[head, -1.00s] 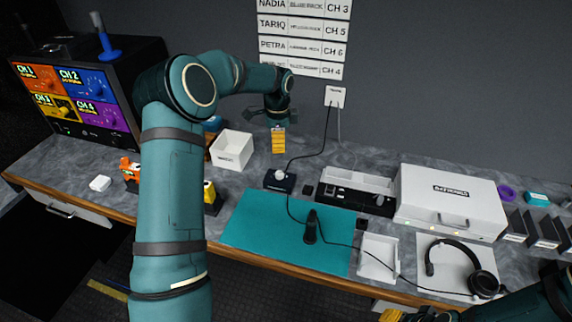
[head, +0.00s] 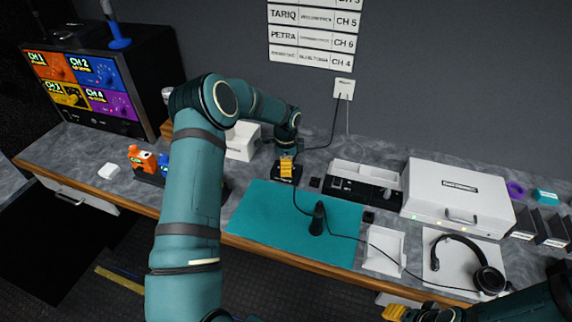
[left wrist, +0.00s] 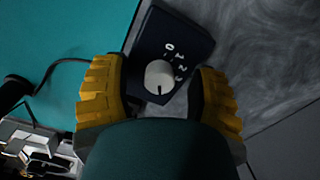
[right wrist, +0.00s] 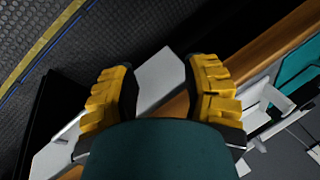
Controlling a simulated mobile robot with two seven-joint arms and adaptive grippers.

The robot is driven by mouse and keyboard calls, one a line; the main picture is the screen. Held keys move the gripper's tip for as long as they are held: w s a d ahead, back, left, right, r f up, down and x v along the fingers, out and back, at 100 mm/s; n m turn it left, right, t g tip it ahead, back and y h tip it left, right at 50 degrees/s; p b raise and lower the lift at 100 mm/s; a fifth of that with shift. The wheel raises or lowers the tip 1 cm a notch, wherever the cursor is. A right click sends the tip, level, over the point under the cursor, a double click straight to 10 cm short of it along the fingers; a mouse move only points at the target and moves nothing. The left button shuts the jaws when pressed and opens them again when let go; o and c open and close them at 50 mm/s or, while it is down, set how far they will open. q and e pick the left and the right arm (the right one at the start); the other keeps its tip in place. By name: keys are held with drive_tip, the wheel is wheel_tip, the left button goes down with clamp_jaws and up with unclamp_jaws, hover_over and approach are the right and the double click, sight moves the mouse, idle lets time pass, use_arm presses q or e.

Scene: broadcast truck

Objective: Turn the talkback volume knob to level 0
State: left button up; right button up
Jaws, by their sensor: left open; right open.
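The talkback volume knob (left wrist: 159,77) is a round white knob on a small dark box (left wrist: 176,34) with white digits beside it, a 0 among them. A short dark line on the knob points to the bottom of the left wrist view, away from the digits. My left gripper (left wrist: 160,98) is open, its yellow fingers on either side of the knob with gaps; I cannot tell any contact. In the head view my left gripper (head: 286,168) is over the box and hides most of it. My right gripper (head: 396,312) is open and empty by the counter's front edge.
A teal mat (head: 262,212) with a dark upright stand (head: 318,218) lies in front of the box. A cable runs across the mat. A white bin (head: 241,142) stands behind left, a white case (head: 455,195) and a headset (head: 488,279) to the right.

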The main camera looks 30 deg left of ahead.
use_arm(q)
drive_tip(key=shift+o, duration=0.2)
clamp_jaws()
